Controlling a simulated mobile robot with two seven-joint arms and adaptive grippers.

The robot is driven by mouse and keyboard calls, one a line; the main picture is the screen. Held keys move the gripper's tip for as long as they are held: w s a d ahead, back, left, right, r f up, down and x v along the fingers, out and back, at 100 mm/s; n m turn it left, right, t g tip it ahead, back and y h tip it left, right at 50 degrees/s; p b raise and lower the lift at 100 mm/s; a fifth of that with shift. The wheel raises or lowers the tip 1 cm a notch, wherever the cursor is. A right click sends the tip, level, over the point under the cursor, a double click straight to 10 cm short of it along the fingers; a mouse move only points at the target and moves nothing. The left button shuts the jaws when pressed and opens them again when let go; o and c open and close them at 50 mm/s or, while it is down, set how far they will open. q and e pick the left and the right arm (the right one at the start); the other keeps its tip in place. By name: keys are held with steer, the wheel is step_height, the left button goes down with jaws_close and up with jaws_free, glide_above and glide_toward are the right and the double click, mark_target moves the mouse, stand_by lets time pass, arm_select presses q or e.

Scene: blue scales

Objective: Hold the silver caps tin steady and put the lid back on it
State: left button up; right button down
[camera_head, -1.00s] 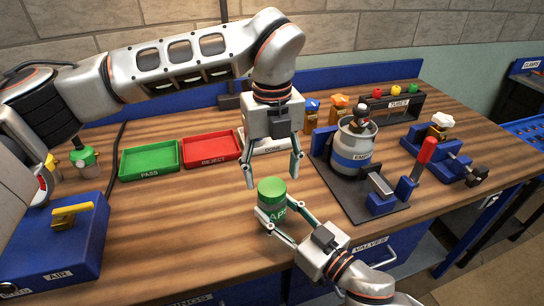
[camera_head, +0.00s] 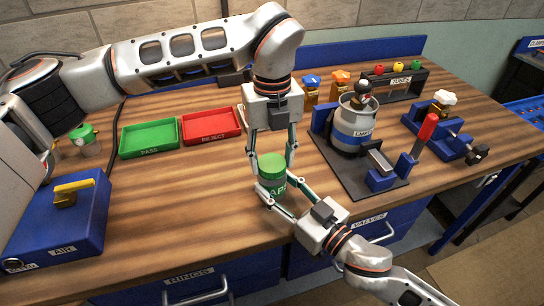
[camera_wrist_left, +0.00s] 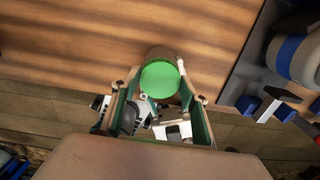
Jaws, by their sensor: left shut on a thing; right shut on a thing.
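The tin (camera_head: 273,187) stands upright near the table's front edge, with a silver-grey body and a green, partly hidden label. The green lid (camera_head: 271,164) sits on top of the tin and looks level; I cannot tell if it is fully seated. In the left wrist view the lid (camera_wrist_left: 160,80) lies between the finger ends. My left gripper (camera_head: 271,168) points down from above and is shut on the lid. My right gripper (camera_head: 273,199) reaches in from the lower right and is shut on the tin's body, covering part of its label.
The green PASS tray (camera_head: 149,138) and red REJECT tray (camera_head: 211,125) lie to the left behind the tin. A black-based fixture (camera_head: 358,178) with a grey pot (camera_head: 356,125) stands to the right. A blue AIR box (camera_head: 57,222) is at far left. Table left of the tin is clear.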

arm_select(q)
steer(key=m, duration=1.1)
steer(key=o, duration=1.2)
steer(key=shift+o, duration=0.2)
steer(key=shift+r, duration=2.25)
steer(key=shift+c, duration=0.4)
